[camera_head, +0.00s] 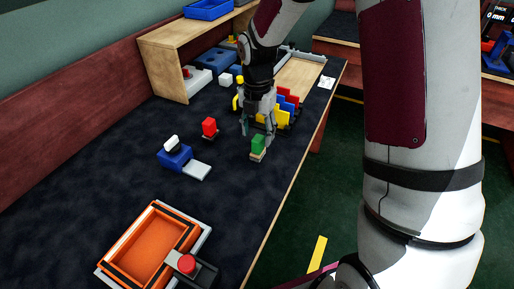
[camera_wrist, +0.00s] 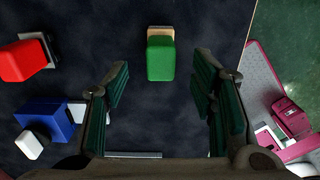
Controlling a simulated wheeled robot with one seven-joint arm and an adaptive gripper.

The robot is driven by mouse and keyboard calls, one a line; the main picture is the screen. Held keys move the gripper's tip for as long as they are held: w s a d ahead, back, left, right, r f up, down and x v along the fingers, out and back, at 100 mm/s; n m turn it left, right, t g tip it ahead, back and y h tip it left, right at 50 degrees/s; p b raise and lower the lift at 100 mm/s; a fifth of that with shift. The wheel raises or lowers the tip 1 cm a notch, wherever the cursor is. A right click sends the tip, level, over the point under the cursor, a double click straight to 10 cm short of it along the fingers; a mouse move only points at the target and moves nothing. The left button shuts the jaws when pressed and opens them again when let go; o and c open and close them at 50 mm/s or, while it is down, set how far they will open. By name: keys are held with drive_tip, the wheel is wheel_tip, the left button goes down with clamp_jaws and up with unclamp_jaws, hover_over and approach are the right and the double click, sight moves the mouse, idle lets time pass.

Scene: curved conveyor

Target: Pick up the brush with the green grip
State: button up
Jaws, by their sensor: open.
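The brush with the green grip (camera_head: 258,143) stands on the dark table near its right edge, with a pale base below the green block. In the wrist view the green grip (camera_wrist: 160,62) lies ahead of the fingertips, roughly centred between them, with a bit of the tan base showing at its far end. My gripper (camera_head: 256,128) is open and empty, close to the brush and just behind it in the head view. In the wrist view its two green-padded fingers (camera_wrist: 163,85) are spread wide apart. No contact with the brush shows.
A red-gripped brush (camera_head: 209,127) and a blue block with a white top (camera_head: 175,156) stand to the left. A rack with red, blue and yellow pieces (camera_head: 286,108) is behind my gripper. An orange tray (camera_head: 128,235) sits in front. The table edge is close on the right.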

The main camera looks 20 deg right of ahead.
sight(258, 149)
drive_tip(key=f, duration=0.3)
drive_tip(key=f+b, duration=0.1)
drive_tip(key=f, duration=0.3)
drive_tip(key=shift+w+d+f, duration=0.15)
drive_tip(key=shift+d+f, duration=0.05)
clamp_jaws()
